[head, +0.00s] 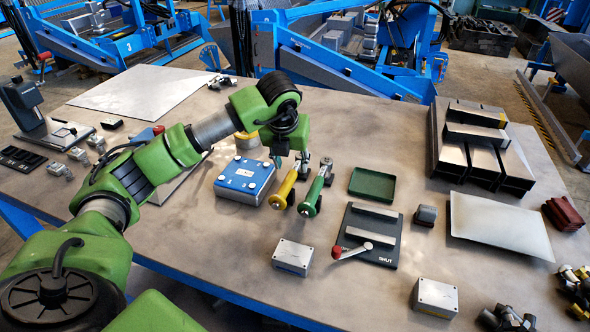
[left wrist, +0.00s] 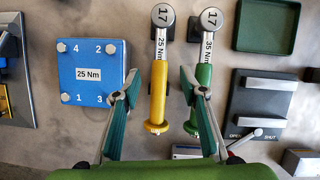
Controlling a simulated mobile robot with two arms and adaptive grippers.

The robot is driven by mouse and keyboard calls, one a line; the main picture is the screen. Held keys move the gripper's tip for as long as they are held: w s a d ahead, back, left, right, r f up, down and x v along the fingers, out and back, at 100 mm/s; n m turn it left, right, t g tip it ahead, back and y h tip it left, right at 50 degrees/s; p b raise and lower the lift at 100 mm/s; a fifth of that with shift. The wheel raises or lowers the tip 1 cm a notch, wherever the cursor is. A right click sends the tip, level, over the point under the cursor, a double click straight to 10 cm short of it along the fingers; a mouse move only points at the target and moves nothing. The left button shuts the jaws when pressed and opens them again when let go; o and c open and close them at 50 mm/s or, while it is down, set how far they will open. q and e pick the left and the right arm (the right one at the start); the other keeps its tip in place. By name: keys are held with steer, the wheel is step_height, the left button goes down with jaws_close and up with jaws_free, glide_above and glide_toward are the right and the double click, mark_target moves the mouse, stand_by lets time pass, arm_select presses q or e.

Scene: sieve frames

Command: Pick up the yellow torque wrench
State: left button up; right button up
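The yellow torque wrench (head: 284,190) lies on the table beside the blue plate, its round head marked 17 pointing away from me. In the left wrist view the yellow wrench (left wrist: 158,92) shows between the two fingers of my open left gripper (left wrist: 161,78). In the head view my left gripper (head: 290,160) hangs over the wrenches' far ends; contact cannot be made out. A similar green torque wrench (head: 312,196) lies just right of it, and the right finger overlaps the green wrench (left wrist: 204,95) in the wrist view. My right gripper is not seen.
The blue plate (head: 244,181), marked 25 Nm, with corner bolts, sits close left. A green tray (head: 372,185) and a dark SHUT plate with a red-knobbed lever (head: 368,238) lie right. A small grey box (head: 292,257) stands in front. Metal bars (head: 475,135) are stacked far right.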

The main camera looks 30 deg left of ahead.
mark_target(292, 171)
arm_select(q)
steer(key=shift+x, duration=0.85)
steer(key=p+x, duration=0.3)
steer(key=x, duration=0.2)
steer(key=shift+s+a, duration=0.1)
steer(key=shift+f, duration=0.2)
jaws_close()
steer(key=shift+w+r, duration=0.2)
